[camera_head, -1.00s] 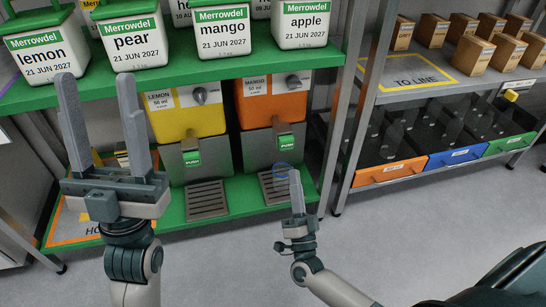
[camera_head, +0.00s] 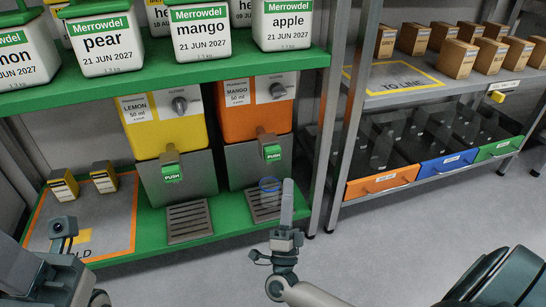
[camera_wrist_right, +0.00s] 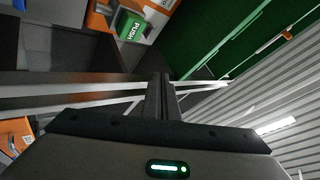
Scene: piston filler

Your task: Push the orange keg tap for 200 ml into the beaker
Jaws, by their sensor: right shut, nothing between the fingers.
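The orange keg (camera_head: 255,110), labelled mango 50 ml, stands on the green lower shelf. Its tap has a green push face (camera_head: 272,152), also seen at the top of the right wrist view (camera_wrist_right: 130,25). A clear beaker with a blue rim (camera_head: 269,188) stands on the drip tray below that tap; its contents cannot be made out. My right gripper (camera_head: 288,185) is shut and empty, fingers pointing up, in front of and just right of the beaker, below the tap and apart from it. Only part of my left arm shows at the lower left; its fingers are out of view.
A yellow lemon keg (camera_head: 165,120) with its own green tap stands left of the orange one, above an empty drip tray (camera_head: 188,222). White tubs fill the shelf above. A metal post (camera_head: 335,130) stands right of the kegs. Small boxes (camera_head: 104,177) sit at left.

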